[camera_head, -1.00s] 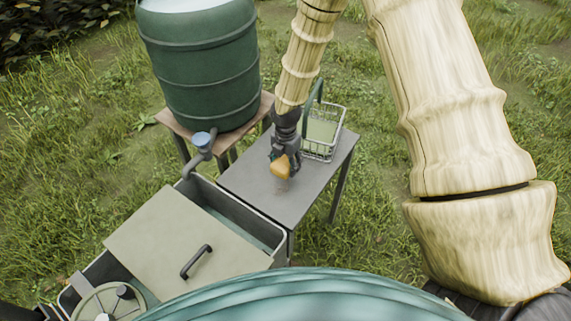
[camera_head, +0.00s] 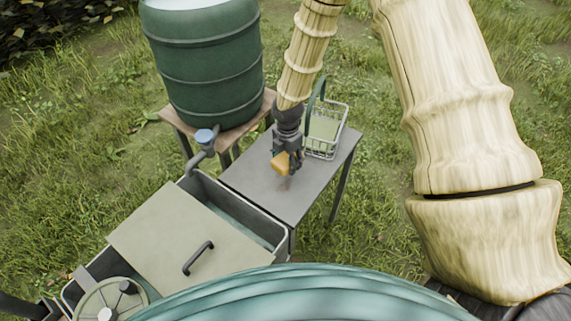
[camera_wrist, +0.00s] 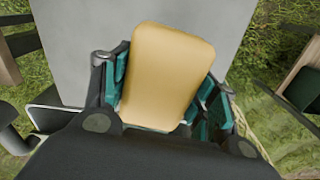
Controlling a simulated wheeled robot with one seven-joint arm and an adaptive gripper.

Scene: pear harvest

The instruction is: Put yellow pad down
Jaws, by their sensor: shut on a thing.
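The yellow pad (camera_head: 281,162) is held in my gripper (camera_head: 287,160) above the grey table (camera_head: 250,180). In the wrist view the pad (camera_wrist: 165,75) is a rounded yellow block between the teal-lined fingers of my gripper (camera_wrist: 160,95), and it covers much of the space between them. The bare grey table top (camera_wrist: 95,40) lies beyond the pad. A small gap seems to remain between pad and table, but I cannot tell its height. The pad's underside is hidden.
A wire basket (camera_head: 325,145) with a green handle stands on the table, right of my gripper. A trough (camera_head: 245,225) with a partly covering lid (camera_head: 180,235) adjoins the table's front left.

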